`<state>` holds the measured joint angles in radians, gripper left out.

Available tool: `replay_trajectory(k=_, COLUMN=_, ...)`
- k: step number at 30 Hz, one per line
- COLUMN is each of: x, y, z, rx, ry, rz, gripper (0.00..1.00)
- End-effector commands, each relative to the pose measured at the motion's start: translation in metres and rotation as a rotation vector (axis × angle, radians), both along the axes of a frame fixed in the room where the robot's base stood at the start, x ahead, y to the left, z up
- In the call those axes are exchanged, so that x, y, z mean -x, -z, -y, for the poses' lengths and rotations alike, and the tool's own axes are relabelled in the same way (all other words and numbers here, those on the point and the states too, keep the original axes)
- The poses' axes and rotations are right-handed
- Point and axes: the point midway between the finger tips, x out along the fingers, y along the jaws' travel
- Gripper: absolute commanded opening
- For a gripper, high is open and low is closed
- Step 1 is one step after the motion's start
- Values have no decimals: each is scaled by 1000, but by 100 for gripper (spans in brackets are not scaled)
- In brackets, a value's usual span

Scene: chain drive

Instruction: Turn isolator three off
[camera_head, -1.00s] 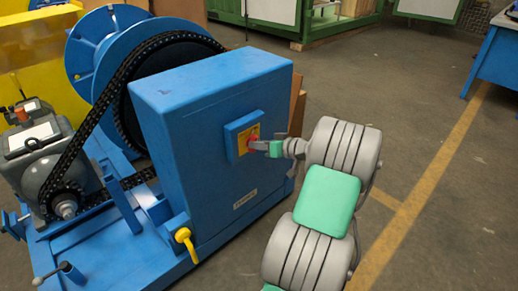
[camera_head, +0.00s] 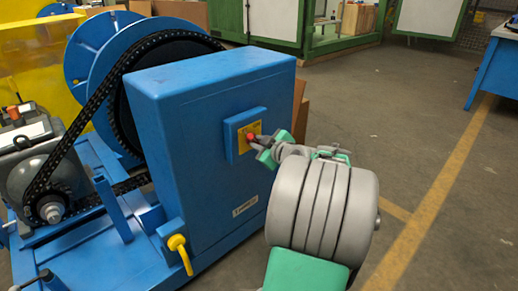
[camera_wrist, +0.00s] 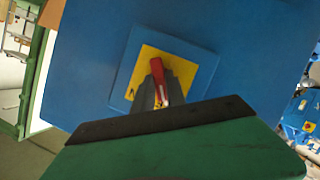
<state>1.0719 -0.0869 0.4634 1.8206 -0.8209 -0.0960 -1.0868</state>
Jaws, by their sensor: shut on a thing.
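The isolator's red handle (camera_wrist: 157,73) stands on a yellow plate (camera_wrist: 182,68) on a small blue box, fixed to the face of a tall blue cabinet (camera_head: 200,150). In the wrist view the handle points up and slightly left. The red handle also shows in the head view (camera_head: 250,136). My gripper (camera_head: 261,149) is at the plate, coming from the right. In the wrist view its grey fingers (camera_wrist: 155,92) are shut on the lower part of the red handle. The plate's lettering and lower edge are partly hidden or too small to read.
A chain drive (camera_head: 62,155) with a large blue drum (camera_head: 88,50) stands left of the cabinet. A yellow lever (camera_head: 180,252) sticks out low on the cabinet's front. A blue table (camera_head: 495,72) stands at the far right. The floor to the right is clear.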

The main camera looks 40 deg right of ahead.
Motion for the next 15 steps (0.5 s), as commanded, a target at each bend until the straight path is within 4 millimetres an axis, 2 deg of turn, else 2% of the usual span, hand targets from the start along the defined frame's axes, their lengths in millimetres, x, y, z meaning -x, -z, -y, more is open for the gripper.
replay_trajectory(k=6, x=0, y=1, z=-1, rx=128, ry=0, rz=4, gripper=0)
replay_trajectory(k=15, x=0, y=1, z=-1, rx=212, ry=1, rz=6, gripper=0)
